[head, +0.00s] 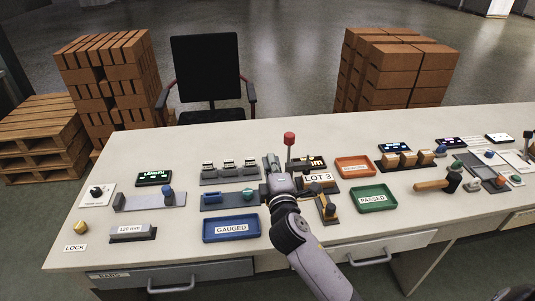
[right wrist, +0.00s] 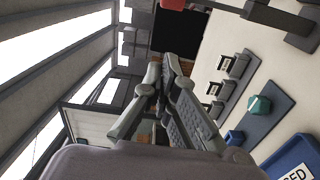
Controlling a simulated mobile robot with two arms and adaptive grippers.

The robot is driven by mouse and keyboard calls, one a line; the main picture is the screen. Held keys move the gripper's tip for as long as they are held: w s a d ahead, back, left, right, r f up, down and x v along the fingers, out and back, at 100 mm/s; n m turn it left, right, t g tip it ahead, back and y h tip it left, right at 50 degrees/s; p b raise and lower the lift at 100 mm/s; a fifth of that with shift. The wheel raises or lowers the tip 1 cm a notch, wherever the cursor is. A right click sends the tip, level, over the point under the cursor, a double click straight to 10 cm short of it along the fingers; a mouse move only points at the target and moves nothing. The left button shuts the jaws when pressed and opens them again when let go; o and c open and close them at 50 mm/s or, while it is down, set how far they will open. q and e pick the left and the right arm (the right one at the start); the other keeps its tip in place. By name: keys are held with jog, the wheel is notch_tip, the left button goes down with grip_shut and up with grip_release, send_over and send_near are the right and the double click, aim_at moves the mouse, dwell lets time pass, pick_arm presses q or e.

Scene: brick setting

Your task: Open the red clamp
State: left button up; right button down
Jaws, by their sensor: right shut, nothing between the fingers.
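The red clamp shows as a red knob (head: 289,138) on a thin upright dark lever, near the middle of the table. Its base is partly hidden behind my right gripper and the LOT 3 sign. In the right wrist view the red knob (right wrist: 173,4) is cut off by the top edge. My right gripper (head: 272,163) is just left of the lever, apart from it as far as I can tell. In the right wrist view its fingers (right wrist: 165,62) are together with nothing between them. My left gripper is in neither view.
The LOT 3 sign (head: 317,178) stands close right of my gripper. A blue GAUGED tray (head: 231,240), a green PASSED tray (head: 374,209) and an orange tray (head: 354,158) lie around. A mallet (head: 438,184) lies at right. A chair (head: 207,70) stands behind the table.

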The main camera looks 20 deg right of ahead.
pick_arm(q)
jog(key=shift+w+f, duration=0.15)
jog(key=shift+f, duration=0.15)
pick_arm(e)
jog(key=shift+a+v, duration=0.15)
jog(key=shift+v, duration=0.8)
jog(key=shift+a+v, duration=0.15)
jog(key=shift+v, duration=0.85)
jog(key=shift+w+r, duration=0.1)
